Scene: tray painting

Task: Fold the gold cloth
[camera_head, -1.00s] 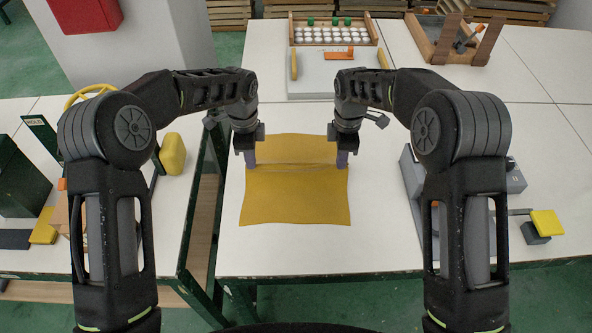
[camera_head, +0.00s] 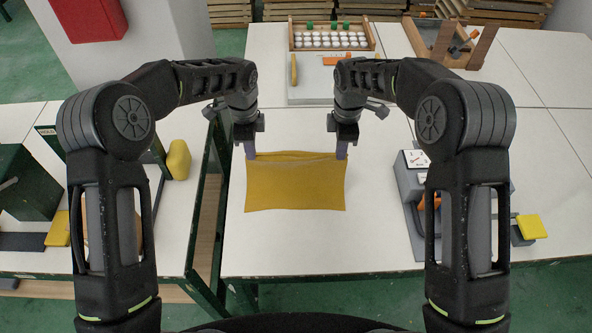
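The gold cloth (camera_head: 295,188) is at the left part of the white table in front of me. It shows as a wide, short rectangle with a slightly sagging upper edge and a dark crease line just below it. My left gripper (camera_head: 250,154) is at its upper left corner, fingers pointing down and pinching the edge. My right gripper (camera_head: 341,154) is at its upper right corner in the same way. The cloth spans between them. How much of it lies on the table or hangs is hard to tell. The fingertips are partly hidden by the cloth.
A white board (camera_head: 312,87) and a wooden tray of white pieces (camera_head: 331,46) stand behind. A grey device (camera_head: 408,180) is on the right, a yellow block (camera_head: 178,160) on the left table. A gap separates the tables. The table in front of the cloth is clear.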

